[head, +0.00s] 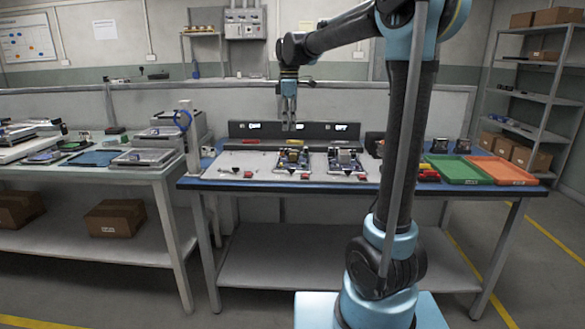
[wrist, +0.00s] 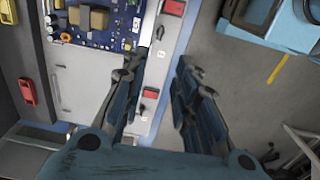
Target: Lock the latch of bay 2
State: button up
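A pale fixture plate (head: 220,168) with bays lies on the blue workbench. Circuit boards sit in the middle bay (head: 293,160) and the right bay (head: 345,161); the left bay shows bare metal. Small red latch pieces lie along the front rail, one below the middle board (head: 305,176) and one at the left bay (head: 248,174). The wrist view shows red pieces beside the board (wrist: 174,7) and beside the bare bay (wrist: 150,93). Bay numbers are unreadable. My gripper (head: 289,126) hangs above the fixture, fingers apart and empty (wrist: 157,72). Latch positions cannot be told.
A dark upright panel (head: 265,130) stands behind the bays. Green (head: 455,169) and orange (head: 502,170) trays are on the right. A yellow item (wrist: 10,12) and a red one (wrist: 27,91) lie behind the bays.

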aim_at(290, 171)
jog(key=f, duration=1.7)
jog(key=shift+d, duration=0.35)
grip_shut()
jog(key=shift+d, duration=0.1)
